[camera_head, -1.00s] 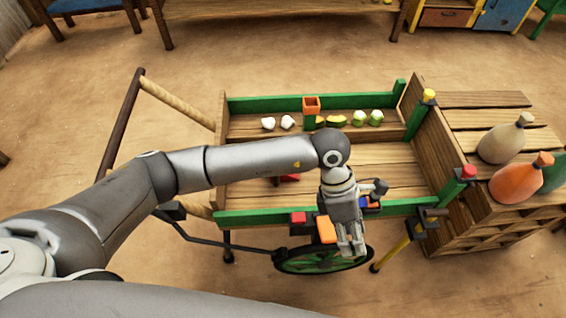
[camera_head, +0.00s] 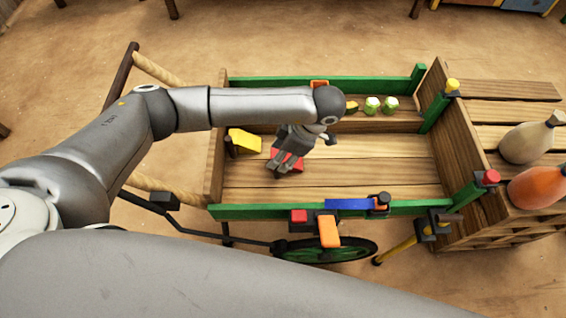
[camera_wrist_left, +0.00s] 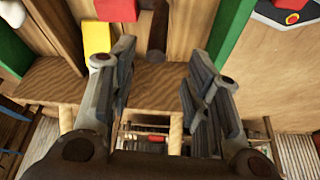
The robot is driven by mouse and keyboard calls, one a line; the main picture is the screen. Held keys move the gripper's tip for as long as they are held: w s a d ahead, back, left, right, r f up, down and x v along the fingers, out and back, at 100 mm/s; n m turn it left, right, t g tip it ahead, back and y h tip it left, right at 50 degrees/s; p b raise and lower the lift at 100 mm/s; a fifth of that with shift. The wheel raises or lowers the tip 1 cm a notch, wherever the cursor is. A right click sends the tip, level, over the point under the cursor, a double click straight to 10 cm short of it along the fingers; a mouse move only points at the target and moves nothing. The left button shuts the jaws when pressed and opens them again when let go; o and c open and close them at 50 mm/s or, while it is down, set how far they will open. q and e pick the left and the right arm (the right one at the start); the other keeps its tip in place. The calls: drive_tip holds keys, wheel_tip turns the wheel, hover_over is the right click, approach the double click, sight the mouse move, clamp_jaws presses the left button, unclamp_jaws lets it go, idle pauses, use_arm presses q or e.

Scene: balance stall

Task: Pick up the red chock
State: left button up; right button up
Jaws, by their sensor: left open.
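The red chock (camera_head: 297,164) lies on the wooden bed of the cart, left of its middle, partly hidden by my left gripper (camera_head: 279,173). The left gripper is open and empty, with its fingers over the chock in the head view. In the left wrist view, the left gripper (camera_wrist_left: 158,62) has its fingers spread wide. A red block that looks like the chock (camera_wrist_left: 117,10) shows at the top, beyond the left finger and not between the fingers. My right gripper is not in view.
A yellow chock (camera_head: 244,141) lies left of the red one, near a dark post (camera_head: 230,146). Green rails (camera_head: 240,212) edge the cart. An orange block (camera_head: 328,230) and a blue bar (camera_head: 349,204) are at the front rail. The bed's right half is clear.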

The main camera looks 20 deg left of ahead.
use_arm(q)
drive_tip(key=b+x, duration=0.2)
drive_tip(key=x, duration=0.2)
drive_tip(key=shift+w+d+f, duration=0.1)
drive_tip(key=shift+w+d, duration=0.05)
drive_tip(key=shift+d, duration=0.05)
drive_tip(key=shift+a+f, duration=0.2)
drive_tip(key=shift+f, duration=0.1)
drive_tip(key=shift+c, duration=0.2)
drive_tip(key=c, duration=0.5)
clamp_jaws()
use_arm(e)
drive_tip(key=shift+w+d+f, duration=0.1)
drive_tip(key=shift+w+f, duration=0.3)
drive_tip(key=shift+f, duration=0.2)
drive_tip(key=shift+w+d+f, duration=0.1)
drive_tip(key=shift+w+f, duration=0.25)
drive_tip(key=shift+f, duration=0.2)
use_arm(q)
drive_tip(key=shift+w+r, duration=0.1)
